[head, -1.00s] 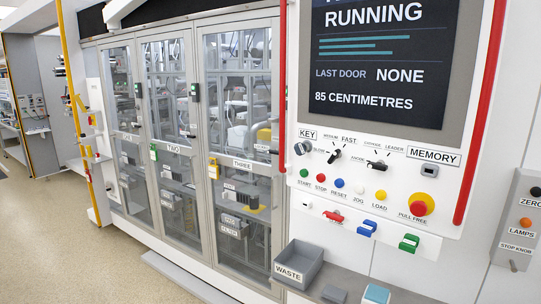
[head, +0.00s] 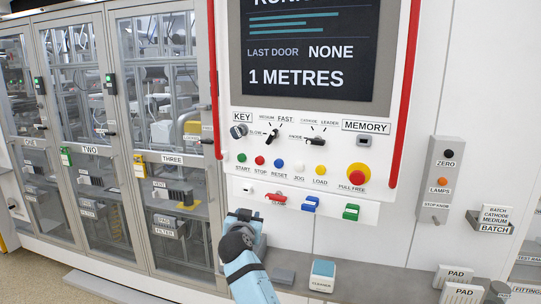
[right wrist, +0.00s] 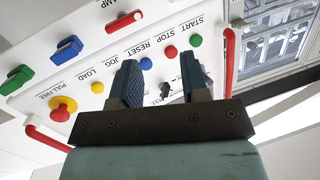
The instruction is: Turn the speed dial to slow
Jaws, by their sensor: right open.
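The speed dial (head: 274,132) is a small black knob on the white panel, with SLOW, MEDIUM and FAST printed around it. Its exact setting is too small to read surely. In the right wrist view, the panel appears upside down and a dark knob (right wrist: 165,88), which looks like the speed dial, shows between my fingers. My right gripper (right wrist: 159,63) is open and empty, its two dark ridged fingers apart in front of the panel. I cannot tell its distance from the dial. A teal arm of mine rises at the bottom centre in the head view. My left gripper is not in view.
A second black dial (head: 314,141) sits right of the speed dial, and a key switch (head: 239,131) left. Coloured buttons and a red stop mushroom (head: 357,174) lie below. Red rails (head: 405,95) flank the panel. The screen (head: 312,50) reads 1 METRES.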

